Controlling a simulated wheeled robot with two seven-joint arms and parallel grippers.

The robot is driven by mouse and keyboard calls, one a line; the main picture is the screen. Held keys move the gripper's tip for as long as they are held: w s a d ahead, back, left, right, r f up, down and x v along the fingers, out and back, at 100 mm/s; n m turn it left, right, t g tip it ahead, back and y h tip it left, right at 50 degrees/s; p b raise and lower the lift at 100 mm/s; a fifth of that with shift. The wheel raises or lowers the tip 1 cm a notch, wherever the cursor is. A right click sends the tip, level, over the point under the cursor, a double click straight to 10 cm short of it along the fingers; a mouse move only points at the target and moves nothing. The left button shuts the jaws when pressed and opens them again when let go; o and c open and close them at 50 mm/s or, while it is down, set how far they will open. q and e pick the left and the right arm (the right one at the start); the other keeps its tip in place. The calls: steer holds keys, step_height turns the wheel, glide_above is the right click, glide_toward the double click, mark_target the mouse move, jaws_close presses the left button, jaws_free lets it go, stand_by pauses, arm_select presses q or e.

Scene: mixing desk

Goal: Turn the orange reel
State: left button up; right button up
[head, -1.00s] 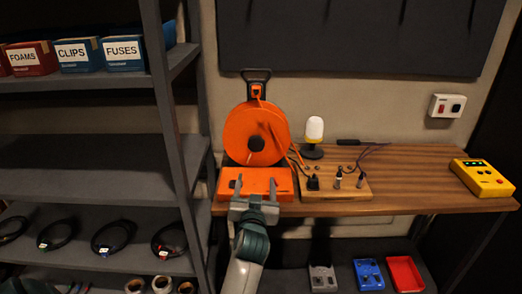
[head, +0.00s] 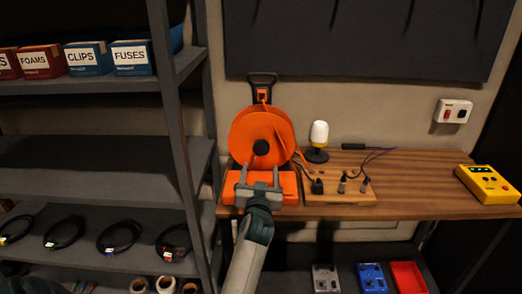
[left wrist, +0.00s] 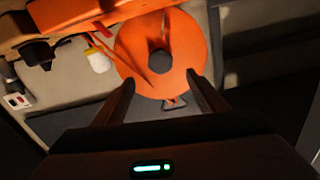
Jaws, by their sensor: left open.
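The orange reel (head: 262,133) stands upright at the left end of the wooden desk, with a black hub (head: 261,148) at its middle and a black handle above. It also shows in the left wrist view (left wrist: 185,45), where the dark hub (left wrist: 159,62) lies ahead, between the lines of my fingers. My left gripper (head: 261,172) is open and empty in front of the reel's orange base (head: 289,187), fingers pointing at the reel just below the hub. I cannot tell the exact gap to the reel. My right gripper is not in view.
A wooden board (head: 335,196) with plugs, a white-topped lamp (head: 319,135) and cables sit right of the reel. A yellow device (head: 487,184) is at the desk's right end. A grey shelf post (head: 180,130) stands close on the left. The desk between board and yellow device is clear.

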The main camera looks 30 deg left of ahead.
arm_select(q)
glide_toward(261, 150)
steer(key=w, duration=0.1)
steer(key=p+x, duration=0.1)
steer(key=x, duration=0.5)
steer(key=shift+w+a+r+p, duration=0.15)
steer(key=shift+a+p, duration=0.25)
steer(key=shift+w+a, duration=0.3)
steer(key=shift+w, duration=0.2)
steer(key=shift+w+a, duration=0.1)
steer(key=shift+w, duration=0.05)
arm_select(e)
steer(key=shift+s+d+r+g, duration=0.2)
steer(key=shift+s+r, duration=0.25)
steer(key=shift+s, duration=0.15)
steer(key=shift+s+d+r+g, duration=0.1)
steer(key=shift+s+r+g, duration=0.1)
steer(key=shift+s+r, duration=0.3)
arm_select(q)
steer(key=shift+c, duration=0.2)
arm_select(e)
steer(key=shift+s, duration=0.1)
